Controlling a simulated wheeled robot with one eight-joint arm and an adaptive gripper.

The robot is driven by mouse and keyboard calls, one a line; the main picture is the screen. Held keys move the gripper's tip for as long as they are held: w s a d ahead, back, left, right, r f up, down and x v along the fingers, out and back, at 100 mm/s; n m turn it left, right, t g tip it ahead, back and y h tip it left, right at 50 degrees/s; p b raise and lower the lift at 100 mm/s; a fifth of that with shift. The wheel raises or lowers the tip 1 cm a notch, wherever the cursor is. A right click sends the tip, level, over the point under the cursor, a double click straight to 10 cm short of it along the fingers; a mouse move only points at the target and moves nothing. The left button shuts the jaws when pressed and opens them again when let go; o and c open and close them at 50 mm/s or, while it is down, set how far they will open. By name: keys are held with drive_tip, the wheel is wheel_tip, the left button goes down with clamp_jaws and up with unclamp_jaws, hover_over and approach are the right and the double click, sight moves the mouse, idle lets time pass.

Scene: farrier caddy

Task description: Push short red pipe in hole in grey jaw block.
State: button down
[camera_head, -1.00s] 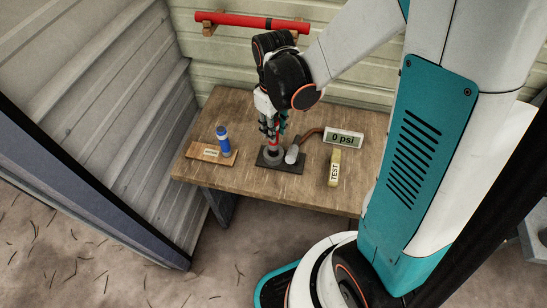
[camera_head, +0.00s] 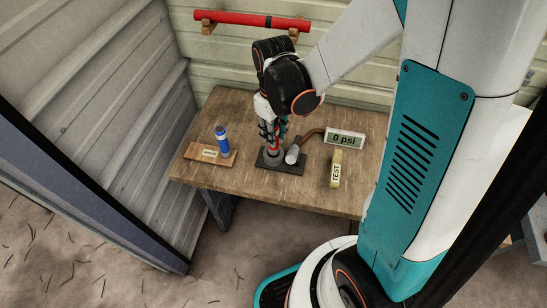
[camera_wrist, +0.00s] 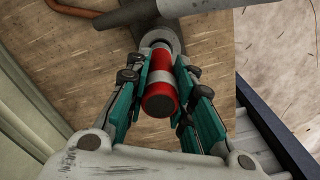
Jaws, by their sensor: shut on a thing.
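My gripper (camera_head: 272,131) is shut on the short red pipe (camera_wrist: 161,88), which has a pale grey band around its middle. The pipe stands roughly upright between the teal fingers, which also show in the wrist view (camera_wrist: 157,98). Its far end meets the round opening of the grey jaw block (camera_wrist: 174,34). I cannot tell how deep the end sits, as the pipe hides part of the hole. In the head view the jaw block (camera_head: 272,160) is directly below the fingers, on a dark base plate (camera_head: 290,169).
A 0 psi display (camera_head: 344,139) and a TEST block (camera_head: 336,170) are to the right. A blue bottle (camera_head: 222,142) stands on a wooden board (camera_head: 200,152) at left. The table's front is clear.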

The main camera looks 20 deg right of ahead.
drive_tip(key=shift+f+b, duration=1.65)
drive_tip(key=shift+f, duration=0.2)
idle(1.7)
drive_tip(key=c, duration=1.3)
unclamp_jaws()
drive_tip(key=shift+r, duration=0.1)
wheel_tip(320, 180, up, 12)
drive_tip(key=shift+s+f, duration=0.1)
